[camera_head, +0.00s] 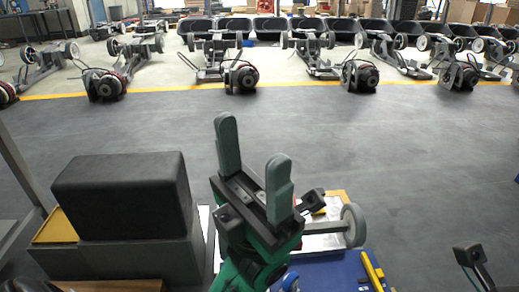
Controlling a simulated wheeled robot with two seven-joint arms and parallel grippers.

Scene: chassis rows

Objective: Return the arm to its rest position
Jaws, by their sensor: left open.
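My left gripper (252,168) rises in the lower middle of the head view, its two green fingers pointing up and standing apart. It is open, with nothing between the fingers. It is in front of a blue surface (330,272) that carries parts, and its arm hides some of them. At the lower right edge a small dark piece with a cable (470,256) shows; I cannot tell whether it is part of my right arm. My right gripper is not clearly in view.
A black box-shaped block (122,196) sits on a grey base at the left. A grey wheel (353,225) and a yellow bar (372,270) lie right of my gripper. The dark floor (400,150) between is clear.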

